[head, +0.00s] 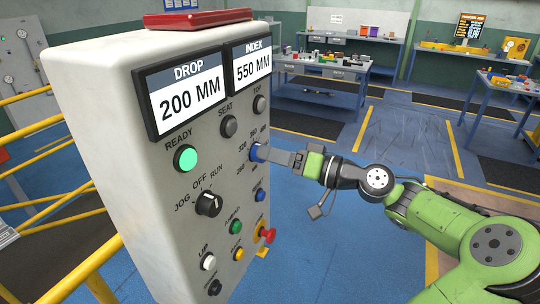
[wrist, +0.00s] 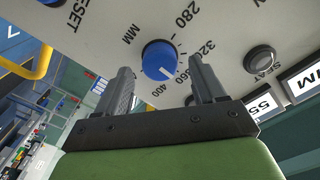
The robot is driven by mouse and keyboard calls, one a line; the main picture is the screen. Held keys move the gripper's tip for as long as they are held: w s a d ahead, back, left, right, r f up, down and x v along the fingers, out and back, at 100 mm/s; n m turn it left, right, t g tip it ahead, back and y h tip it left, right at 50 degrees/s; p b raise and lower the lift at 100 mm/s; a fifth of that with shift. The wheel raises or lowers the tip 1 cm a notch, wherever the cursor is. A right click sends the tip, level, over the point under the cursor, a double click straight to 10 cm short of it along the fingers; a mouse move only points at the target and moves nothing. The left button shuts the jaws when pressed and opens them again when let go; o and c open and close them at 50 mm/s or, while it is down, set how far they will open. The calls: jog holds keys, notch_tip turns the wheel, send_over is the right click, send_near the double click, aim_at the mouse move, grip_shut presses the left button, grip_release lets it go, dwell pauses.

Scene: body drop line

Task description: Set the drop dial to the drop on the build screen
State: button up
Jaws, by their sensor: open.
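The blue drop dial (head: 256,153) is on the front of the grey control box (head: 120,170), with number marks around it. In the wrist view the dial (wrist: 158,60) has a white pointer on its lower right side, near 360 and 400; I cannot read the exact setting. My gripper (head: 272,154) is at the dial. In the wrist view its open fingers (wrist: 160,68) stand on either side of the dial, with visible gaps. The drop display (head: 189,104) reads 200 MM.
The index display (head: 252,68) reads 550 MM. A green ready lamp (head: 185,158), black mode knob (head: 208,204), several buttons and a red stop button (head: 268,235) share the panel. Yellow rails (head: 60,200) run at left. Workbenches (head: 325,65) stand behind; floor between is clear.

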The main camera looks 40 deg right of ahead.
jog(key=shift+x, duration=0.9)
jog(key=shift+s, duration=0.1)
jog(key=shift+c, duration=0.4)
jog(key=c, duration=1)
jog(key=shift+f+n+b, duration=0.1)
jog(key=shift+n+b, duration=0.2)
jog(key=n+b, duration=0.8)
jog(key=n, duration=0.1)
jog(key=shift+a, duration=0.1)
